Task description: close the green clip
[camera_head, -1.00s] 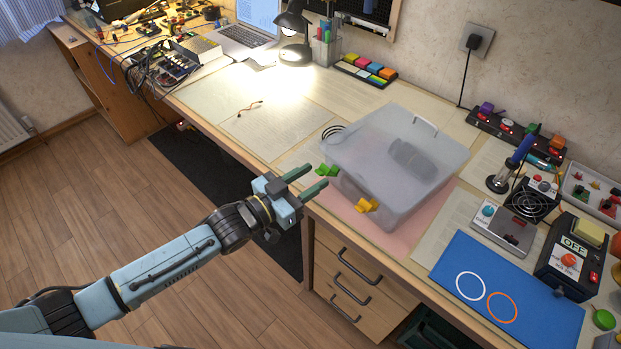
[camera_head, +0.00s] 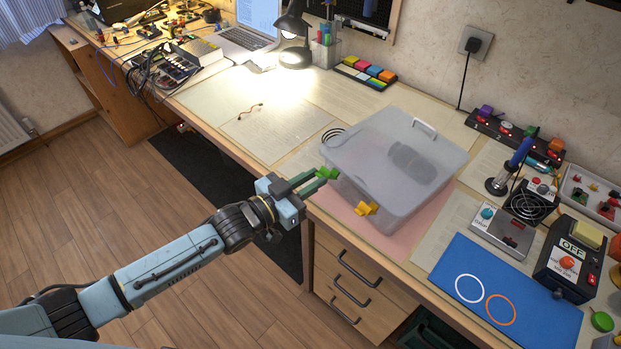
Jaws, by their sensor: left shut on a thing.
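The green clip (camera_head: 329,173) is on the near left edge of a translucent lidded box (camera_head: 392,200) on the desk. My left gripper (camera_head: 318,179) comes in from the left, and its dark green fingers are shut on the green clip. The fingertips partly hide the clip, so I cannot tell whether it is fully latched. A yellow clip (camera_head: 366,208) is on the same side of the box, nearer to me. A dark object shows blurred through the lid. My right gripper is not in view.
A blue mat (camera_head: 508,290) with a white and an orange ring lies to the right. A lit lamp (camera_head: 292,35) and a laptop (camera_head: 246,25) are at the back.

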